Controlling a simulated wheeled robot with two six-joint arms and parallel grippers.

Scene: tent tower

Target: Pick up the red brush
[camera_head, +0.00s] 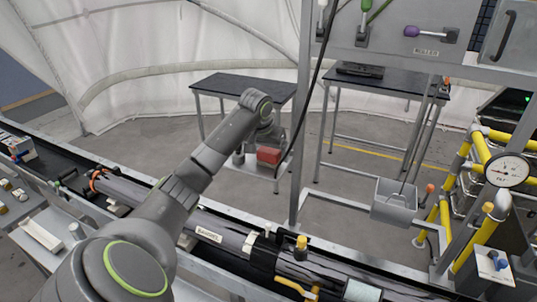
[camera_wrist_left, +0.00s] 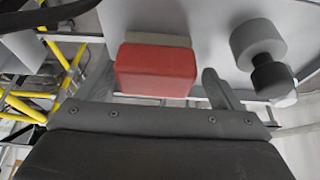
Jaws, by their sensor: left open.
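The red brush (camera_head: 268,155) is a red block just below the end of my left arm, on a small light-grey surface (camera_head: 284,168). In the left wrist view the brush (camera_wrist_left: 157,70) shows a red body with a tan strip along its far edge. My left gripper (camera_wrist_left: 160,92) is open, with its dark palm across the lower part of that view. In the head view the gripper is mostly hidden behind my wrist. I cannot tell whether it touches the brush. My right gripper is not in view.
A grey and black knob-like object (camera_wrist_left: 262,60) stands right of the brush. Two dark-topped tables (camera_head: 225,83) (camera_head: 400,82) stand behind. A grey upright post (camera_head: 303,130) and a hanging black cable are close right of my arm. A grey box (camera_head: 395,200) hangs farther right.

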